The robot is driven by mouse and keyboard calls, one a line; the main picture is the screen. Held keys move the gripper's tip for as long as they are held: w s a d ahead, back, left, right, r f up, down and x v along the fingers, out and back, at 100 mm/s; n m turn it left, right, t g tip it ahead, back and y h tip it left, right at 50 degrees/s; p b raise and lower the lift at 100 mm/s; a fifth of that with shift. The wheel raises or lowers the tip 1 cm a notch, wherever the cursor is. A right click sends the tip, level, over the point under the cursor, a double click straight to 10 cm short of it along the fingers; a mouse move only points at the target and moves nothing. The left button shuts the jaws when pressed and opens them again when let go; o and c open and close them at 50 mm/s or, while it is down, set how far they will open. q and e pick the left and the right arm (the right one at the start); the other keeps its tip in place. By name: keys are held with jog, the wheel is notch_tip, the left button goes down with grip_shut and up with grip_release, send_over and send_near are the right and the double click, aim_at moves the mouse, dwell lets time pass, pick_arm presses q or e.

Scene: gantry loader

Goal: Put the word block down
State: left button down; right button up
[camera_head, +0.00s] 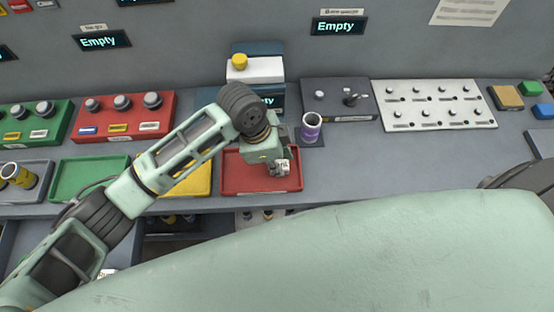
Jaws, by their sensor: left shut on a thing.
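My left gripper (281,158) reaches in from the left and points down over the red tray (240,182). It is shut on a small white block with dark marks, the word block (279,169), at the tray's right half. The marks are too small to read. I cannot tell whether the block touches the tray floor or hangs just above it. My wrist hides part of the tray's back edge. My right gripper is not in view.
A purple cup (311,128) stands close behind the red tray's right corner. A yellow tray (190,182) and a green tray (88,180) lie to the left. Behind stand a dark box (340,88) and a white panel (432,104) with knobs. The grey counter (385,165) to the right is clear.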

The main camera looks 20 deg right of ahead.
pick_arm(q)
jog(key=c, duration=1.6)
grip_release()
jog(key=shift+o, duration=0.7)
jog(key=b+v, duration=0.1)
jog(key=v, duration=1.1)
jog(key=shift+b, duration=0.3)
jog(key=shift+a+r, duration=0.1)
